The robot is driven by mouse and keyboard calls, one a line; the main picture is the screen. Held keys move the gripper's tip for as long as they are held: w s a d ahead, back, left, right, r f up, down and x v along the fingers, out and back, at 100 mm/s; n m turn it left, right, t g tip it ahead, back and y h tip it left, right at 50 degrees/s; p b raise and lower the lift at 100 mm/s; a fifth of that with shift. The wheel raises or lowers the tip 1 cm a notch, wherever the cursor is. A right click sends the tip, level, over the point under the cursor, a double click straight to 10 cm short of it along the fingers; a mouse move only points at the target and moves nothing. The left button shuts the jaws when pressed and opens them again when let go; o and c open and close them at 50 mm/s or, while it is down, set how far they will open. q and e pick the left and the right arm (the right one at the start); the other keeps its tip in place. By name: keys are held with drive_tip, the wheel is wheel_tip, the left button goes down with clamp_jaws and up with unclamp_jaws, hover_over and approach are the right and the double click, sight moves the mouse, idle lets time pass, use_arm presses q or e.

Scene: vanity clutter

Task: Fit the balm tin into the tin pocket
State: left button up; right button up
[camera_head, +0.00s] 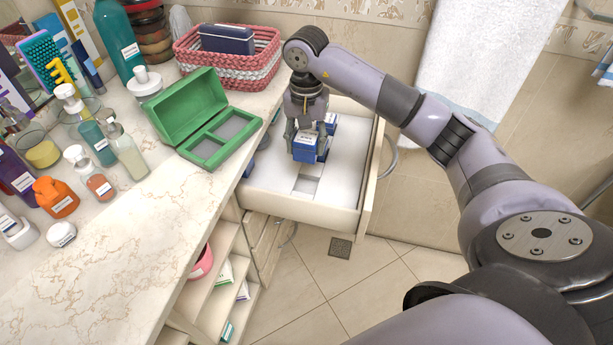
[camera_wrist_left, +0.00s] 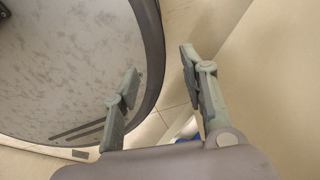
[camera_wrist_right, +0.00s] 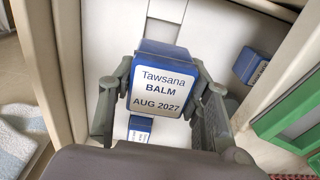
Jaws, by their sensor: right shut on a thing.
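The balm tin, a blue block with a white "Tawsana BALM" label, is in my right gripper (camera_head: 305,128). It shows in the head view (camera_head: 304,148) and close up in the right wrist view (camera_wrist_right: 164,85). The fingers are shut on its sides and hold it over the white drawer insert (camera_head: 340,165). A recessed pocket (camera_head: 306,185) lies in the insert, on the near side of the tin. I cannot tell whether the tin touches the insert. My left gripper (camera_wrist_left: 158,93) is open and empty, outside the head view.
Other blue labelled items sit in the drawer: one (camera_wrist_right: 139,129) behind the held tin and one (camera_wrist_right: 250,66) beside it. The drawer walls (camera_head: 369,165) surround the insert. An open green box (camera_head: 205,120) stands on the counter (camera_head: 130,260) among several bottles.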

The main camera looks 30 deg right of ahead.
approach(307, 189)
drive_tip(key=shift+w+f+p, duration=0.2)
drive_tip(key=shift+p, duration=0.15)
wheel_tip(307, 189, down, 5)
drive_tip(key=shift+d+r+p, duration=0.1)
drive_tip(key=shift+p, duration=0.2)
use_arm(q)
drive_tip(key=shift+w+d+r, duration=0.25)
drive_tip(key=shift+w+r, duration=0.15)
drive_tip(key=shift+r, duration=0.35)
drive_tip(key=shift+f, duration=0.1)
use_arm(e)
drive_tip(key=shift+s+f+b, duration=0.25)
drive_tip(key=shift+f+b, duration=0.45)
drive_tip(key=shift+b, duration=0.1)
drive_tip(key=o, duration=1)
drive_tip(key=shift+s+a, duration=0.1)
drive_tip(key=shift+a, duration=0.1)
drive_tip(key=shift+c, duration=0.2)
drive_tip(key=o, duration=0.4)
drive_tip(key=shift+d+f, duration=0.1)
drive_tip(key=shift+f, duration=0.15)
drive_tip(key=shift+c, duration=0.2)
use_arm(q)
drive_tip(key=shift+f, duration=0.6)
drive_tip(key=shift+r, duration=0.1)
use_arm(e)
drive_tip(key=shift+w+r, duration=0.2)
drive_tip(key=shift+r, duration=0.05)
